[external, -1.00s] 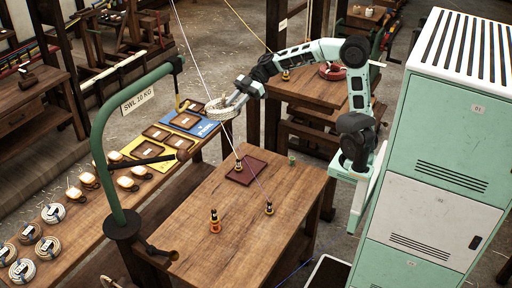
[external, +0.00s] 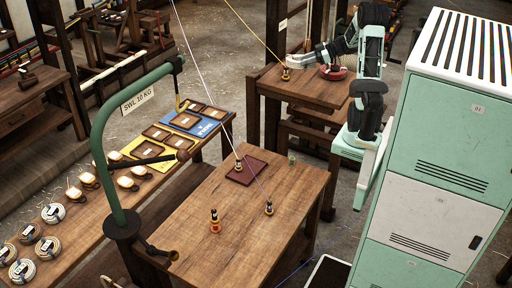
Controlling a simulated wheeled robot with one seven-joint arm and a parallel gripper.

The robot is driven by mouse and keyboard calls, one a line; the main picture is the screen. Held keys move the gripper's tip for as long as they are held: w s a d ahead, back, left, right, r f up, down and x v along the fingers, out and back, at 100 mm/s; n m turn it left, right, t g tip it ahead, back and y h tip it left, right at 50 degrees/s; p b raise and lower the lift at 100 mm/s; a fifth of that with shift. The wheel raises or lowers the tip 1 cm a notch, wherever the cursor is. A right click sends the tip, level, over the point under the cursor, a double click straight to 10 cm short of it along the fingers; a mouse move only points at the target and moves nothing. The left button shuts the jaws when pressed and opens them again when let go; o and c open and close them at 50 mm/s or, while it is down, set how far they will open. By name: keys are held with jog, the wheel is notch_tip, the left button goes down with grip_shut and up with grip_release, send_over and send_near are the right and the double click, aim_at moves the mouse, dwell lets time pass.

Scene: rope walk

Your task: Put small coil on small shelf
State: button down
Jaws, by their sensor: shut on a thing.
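My gripper (external: 308,57) is above the far wooden stand at the upper middle. It is shut on a pale coil (external: 300,61), which is small in the picture and partly hidden by the gripper. The coil appears close to the stand's top, but I cannot tell whether it touches it. The stand's wooden top (external: 310,91) also bears a red coil (external: 333,73) just right of my gripper. No label here tells me which surface is the small shelf.
A black-and-yellow fitting (external: 286,74) with a line rising from it stands close left of my gripper. Dark posts (external: 272,110) rise beside the stand. The near table (external: 250,222) bears small fittings and a dark red mat. A green cabinet (external: 430,150) stands at the right.

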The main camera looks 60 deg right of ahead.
jog(key=s+d+m+t+h+p, duration=0.1)
jog(key=s+d+m+h+p, duration=0.1)
jog(key=s+d, duration=0.55)
jog(key=shift+n+h, duration=0.4)
jog(key=shift+h, duration=0.1)
jog(key=f+b, duration=0.1)
jog(key=a+f+b, duration=0.1)
jog(key=f+b, duration=0.2)
jog(key=f, duration=0.1)
jog(key=shift+s+a+b, duration=0.1)
jog(key=shift+a+b, duration=0.15)
jog(key=shift+b, duration=0.1)
jog(key=shift+f+p, duration=0.75)
jog(key=shift+f, duration=3.9)
jog(key=shift+f, duration=0.1)
jog(key=c, duration=1.5)
grip_release()
jog(key=shift+f, duration=0.1)
jog(key=shift+c, duration=0.2)
jog(key=o, duration=0.4)
